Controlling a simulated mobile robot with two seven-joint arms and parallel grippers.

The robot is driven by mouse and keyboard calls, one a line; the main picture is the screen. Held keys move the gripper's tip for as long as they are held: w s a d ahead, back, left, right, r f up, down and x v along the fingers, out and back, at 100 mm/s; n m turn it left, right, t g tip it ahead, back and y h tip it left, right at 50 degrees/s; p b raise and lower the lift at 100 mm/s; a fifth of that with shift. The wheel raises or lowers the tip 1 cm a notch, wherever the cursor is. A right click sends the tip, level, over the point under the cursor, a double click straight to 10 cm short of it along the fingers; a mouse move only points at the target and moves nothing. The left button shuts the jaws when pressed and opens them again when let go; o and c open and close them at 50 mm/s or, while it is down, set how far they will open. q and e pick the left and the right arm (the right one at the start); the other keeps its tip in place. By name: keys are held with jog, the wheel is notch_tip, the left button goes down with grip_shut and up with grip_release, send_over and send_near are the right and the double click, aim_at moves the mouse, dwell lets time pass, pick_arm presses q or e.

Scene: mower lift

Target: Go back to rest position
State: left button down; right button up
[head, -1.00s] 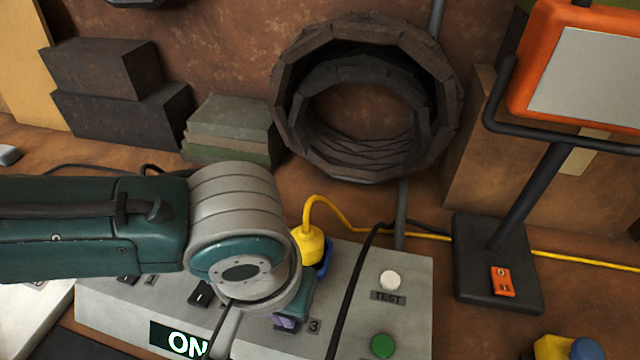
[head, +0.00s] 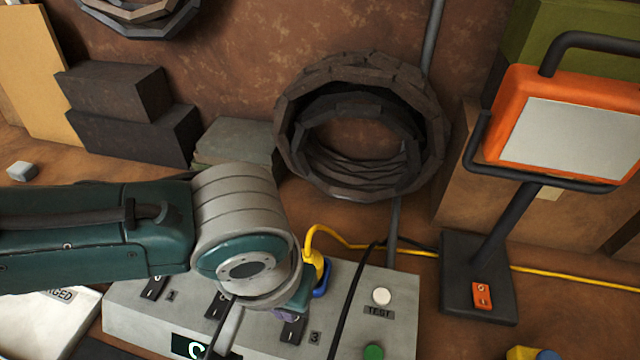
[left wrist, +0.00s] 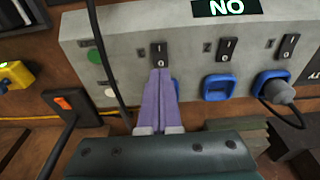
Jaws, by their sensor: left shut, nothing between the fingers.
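My left arm crosses the grey control box (head: 345,300) from the left in the head view. My left gripper (head: 285,314) is shut and empty, with its purple fingertips close to the switch (head: 293,330) beside the label 3. In the left wrist view the shut fingers (left wrist: 160,78) point at that switch (left wrist: 160,55); whether they touch it I cannot tell. The box's lit display (left wrist: 226,7) appears upside down there as "NO". A yellow plug (head: 318,265) sits at a blue socket just behind the gripper. My right gripper is not in view.
An orange work lamp (head: 560,125) stands at the right on a dark base with an orange switch (head: 482,295). A coiled dark hose (head: 440,140) hangs behind the box. Black blocks (head: 120,125) stand at the back left. A black cable (head: 352,300) crosses the box near my gripper.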

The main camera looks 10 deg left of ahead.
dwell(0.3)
pick_arm(q)
jog(key=s+d+r+m+h, duration=0.2)
jog(key=s+d+r+h, duration=0.2)
jog(key=s+d+r, duration=0.3)
jog(key=s+a+r+t+y, duration=0.1)
jog(key=s+a+r+y, duration=0.15)
jog(key=a, duration=0.55)
jog(key=s+a+r+t+y, duration=0.1)
jog(key=s+a+r, duration=0.15)
jog(key=a, duration=0.55)
notch_tip(320, 180, up, 28)
jog(key=p, duration=2.8)
jog(key=shift+a+r, duration=0.15)
jog(key=shift+r, duration=0.1)
